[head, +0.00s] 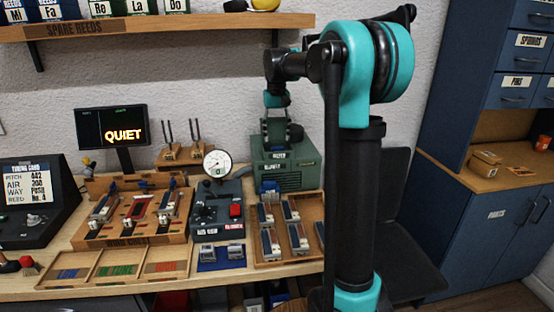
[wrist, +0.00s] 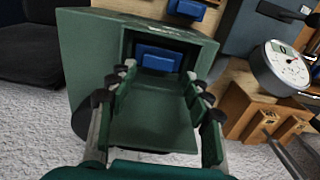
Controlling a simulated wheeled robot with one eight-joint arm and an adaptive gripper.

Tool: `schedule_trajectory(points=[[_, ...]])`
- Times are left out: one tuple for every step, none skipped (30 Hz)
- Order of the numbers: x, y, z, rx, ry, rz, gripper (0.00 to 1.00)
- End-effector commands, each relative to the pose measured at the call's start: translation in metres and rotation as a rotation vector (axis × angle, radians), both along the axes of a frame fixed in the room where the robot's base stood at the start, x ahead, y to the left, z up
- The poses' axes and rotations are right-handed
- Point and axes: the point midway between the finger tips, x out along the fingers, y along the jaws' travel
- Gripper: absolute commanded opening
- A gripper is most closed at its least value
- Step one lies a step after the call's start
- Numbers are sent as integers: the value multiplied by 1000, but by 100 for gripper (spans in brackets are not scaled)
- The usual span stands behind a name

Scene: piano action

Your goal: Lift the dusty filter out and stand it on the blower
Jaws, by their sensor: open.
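The blower (head: 290,181) is a green box at the back of the bench in the head view. My gripper (head: 279,137) is over it, pointing down. In the wrist view the blower's top (wrist: 82,50) has a dark recess with a blue block (wrist: 158,57) in it, perhaps the filter; I cannot tell whether it is dusty. My gripper (wrist: 155,92) is open, its fingers either side of a green panel (wrist: 150,122) nearer the camera. Whether the fingers touch this panel is unclear.
A dial gauge (head: 217,164) and tuning forks on a wooden block (head: 183,156) stand left of the blower. A wooden tray of reed parts (head: 262,256) lies in front. A shelf (head: 150,27) hangs above. My arm hides part of the bench's right end.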

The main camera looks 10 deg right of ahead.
Motion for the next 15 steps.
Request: schedule_trajectory(points=[[0, -1, -6, 0, 0, 0, 50], [0, -1, -9, 0, 0, 0, 50], [0, -2, -15, 0, 0, 0, 50], [0, -2, -20, 0, 0, -1, 50], [0, -3, -24, 0, 0, -1, 50], [-1, -3, -30, 0, 0, -1, 50], [0, -3, -34, 0, 0, 0, 50], [0, -3, -38, 0, 0, 0, 50], [-1, -3, -42, 0, 0, 0, 50], [-1, -3, -45, 0, 0, 0, 50], [-1, -3, -47, 0, 0, 0, 50], [-1, -3, -48, 0, 0, 0, 50], [-1, -3, -49, 0, 0, 0, 50], [-1, -3, -50, 0, 0, 0, 50], [-1, -3, -50, 0, 0, 0, 50]])
